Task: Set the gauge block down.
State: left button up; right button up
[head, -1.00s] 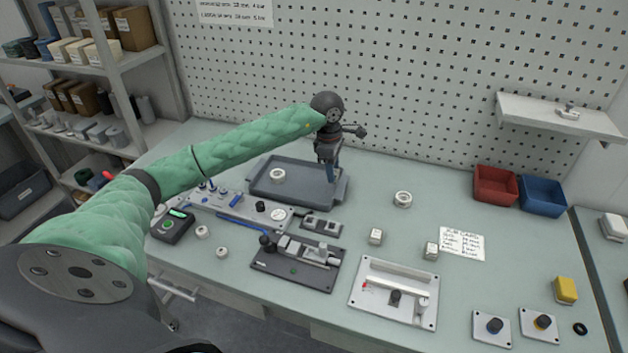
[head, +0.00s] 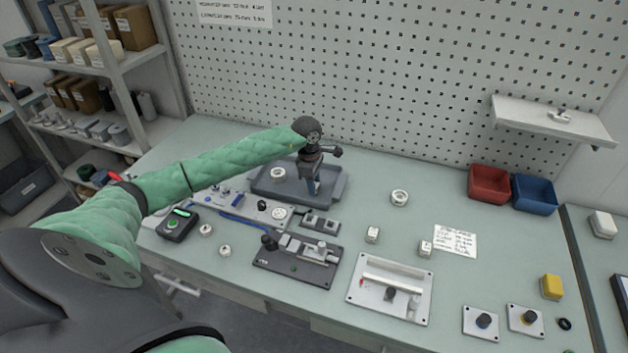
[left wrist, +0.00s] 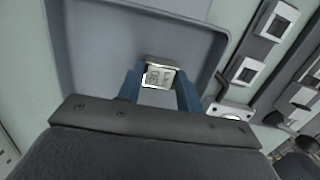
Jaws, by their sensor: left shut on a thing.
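The gauge block (left wrist: 159,76) is a small pale metal block with dark markings on its face. My left gripper (left wrist: 160,82) is shut on it, one blue finger on each side. In the head view my left gripper (head: 314,188) points down over the right part of the grey tray (head: 268,198); the block itself is too small to make out there. In the left wrist view the tray floor (left wrist: 110,40) lies behind the block. I cannot tell whether the block touches it. My right gripper is not in view.
A white ring (head: 278,174) lies in the tray's left part. A dark two-socket holder (head: 320,222) and a dark clamp fixture (head: 298,262) stand in front of it. Two small white blocks, one of them here (head: 372,235), sit further right. Another ring (head: 399,198) lies on open table.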

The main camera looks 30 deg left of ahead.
pick_arm(q)
jog(key=shift+f, duration=0.1)
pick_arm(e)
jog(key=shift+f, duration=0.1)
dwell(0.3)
pick_arm(q)
jog(key=o, duration=1.1)
jog(key=shift+o, duration=0.3)
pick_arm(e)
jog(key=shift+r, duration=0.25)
